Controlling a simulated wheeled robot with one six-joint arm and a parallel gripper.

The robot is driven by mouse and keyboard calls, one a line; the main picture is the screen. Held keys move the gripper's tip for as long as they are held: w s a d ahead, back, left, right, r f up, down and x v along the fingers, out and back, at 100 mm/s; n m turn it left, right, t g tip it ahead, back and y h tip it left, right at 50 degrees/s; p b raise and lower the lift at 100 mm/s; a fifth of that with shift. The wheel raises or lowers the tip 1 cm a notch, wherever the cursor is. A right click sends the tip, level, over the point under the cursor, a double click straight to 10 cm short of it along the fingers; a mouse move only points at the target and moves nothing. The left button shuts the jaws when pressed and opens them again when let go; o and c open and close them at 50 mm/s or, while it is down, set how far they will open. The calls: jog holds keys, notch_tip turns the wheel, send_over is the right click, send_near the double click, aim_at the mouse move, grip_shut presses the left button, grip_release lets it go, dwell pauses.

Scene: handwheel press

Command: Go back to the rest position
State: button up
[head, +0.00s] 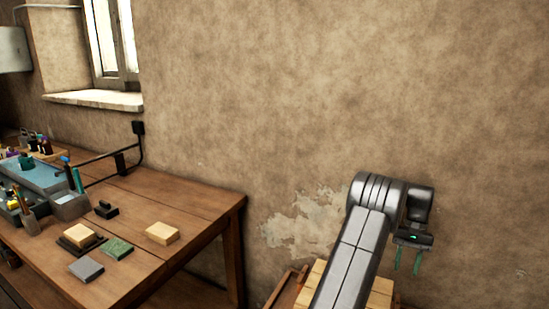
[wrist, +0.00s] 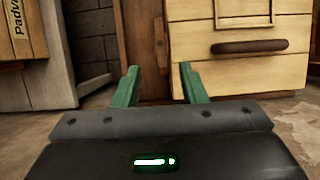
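My gripper (head: 407,260) is at the right in the head view, its two green fingers pointing down. My arm reaches up from the bottom edge and bends over to it. In the wrist view my gripper (wrist: 159,84) shows its green fingers spread apart with nothing between them. The fingers touch nothing that I can see.
A wooden workbench (head: 190,205) stands at the left, with a pale block (head: 162,233), a green pad (head: 117,248) and a grey pad (head: 86,269). A wooden drawer unit (wrist: 240,75) faces my gripper. The wall behind is bare.

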aim_at(398, 304)
jog(key=x, duration=1.1)
jog(key=shift+s+f, duration=0.15)
jog(key=shift+f, duration=0.05)
jog(key=shift+r, duration=0.15)
jog(key=v, duration=1.4)
jog(key=x, duration=1.4)
jog(key=shift+s+a+f, duration=0.1)
jog(key=shift+f, duration=0.2)
jog(key=shift+r+n, duration=0.2)
jog(key=shift+n, duration=0.3)
jog(key=n+h, duration=0.2)
jog(key=n, duration=0.3)
jog(key=shift+g+p, duration=0.4)
